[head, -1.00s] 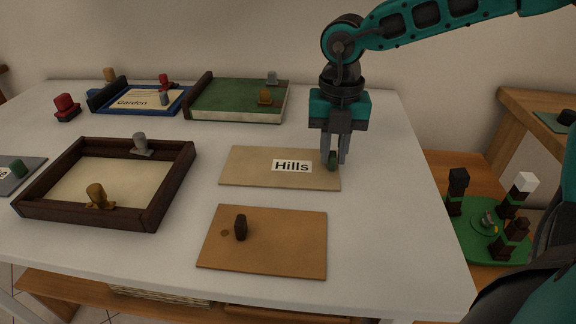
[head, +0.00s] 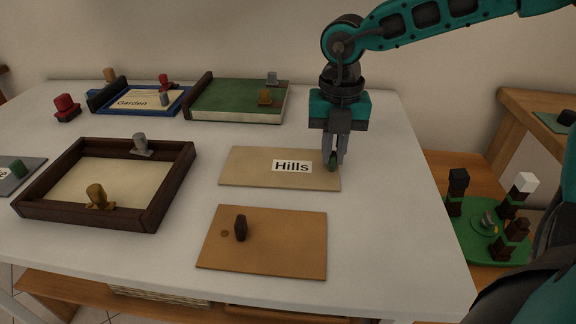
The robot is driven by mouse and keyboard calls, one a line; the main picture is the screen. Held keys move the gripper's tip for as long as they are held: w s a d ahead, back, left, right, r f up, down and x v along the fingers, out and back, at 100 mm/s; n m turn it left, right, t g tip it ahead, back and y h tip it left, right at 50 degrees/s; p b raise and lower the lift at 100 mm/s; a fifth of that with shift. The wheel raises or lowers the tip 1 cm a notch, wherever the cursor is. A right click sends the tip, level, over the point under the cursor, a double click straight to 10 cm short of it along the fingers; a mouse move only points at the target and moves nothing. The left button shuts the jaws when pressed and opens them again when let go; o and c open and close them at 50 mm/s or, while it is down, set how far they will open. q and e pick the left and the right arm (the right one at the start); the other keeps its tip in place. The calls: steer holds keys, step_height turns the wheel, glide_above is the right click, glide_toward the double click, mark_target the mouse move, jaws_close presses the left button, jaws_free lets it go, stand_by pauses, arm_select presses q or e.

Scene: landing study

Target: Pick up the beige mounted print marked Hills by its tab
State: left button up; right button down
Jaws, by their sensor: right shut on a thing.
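The beige mounted print marked Hills (head: 245,172) lies flat on the white table, its white label facing up. Its small green tab (head: 332,164) stands near the right edge. My right gripper (head: 333,158) points straight down over that edge and is shut on the tab, with the fingers hiding part of it. The print appears to rest on the table. My left gripper is not in view.
An orange-brown board (head: 280,245) with a dark knob lies just in front. A dark wooden frame tray (head: 150,215) stands left. Behind are a green board (head: 230,100) and a blue-framed Garden print (head: 132,102). The table's right edge is near.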

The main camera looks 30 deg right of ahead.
steer(key=shift+s+d, duration=0.15)
steer(key=shift+d, duration=0.05)
stand_by(0.6)
steer(key=shift+r, duration=0.1)
steer(key=shift+r+p, duration=0.85)
steer(key=shift+r, duration=0.9)
steer(key=shift+r+p, duration=0.6)
steer(key=shift+r, duration=1.1)
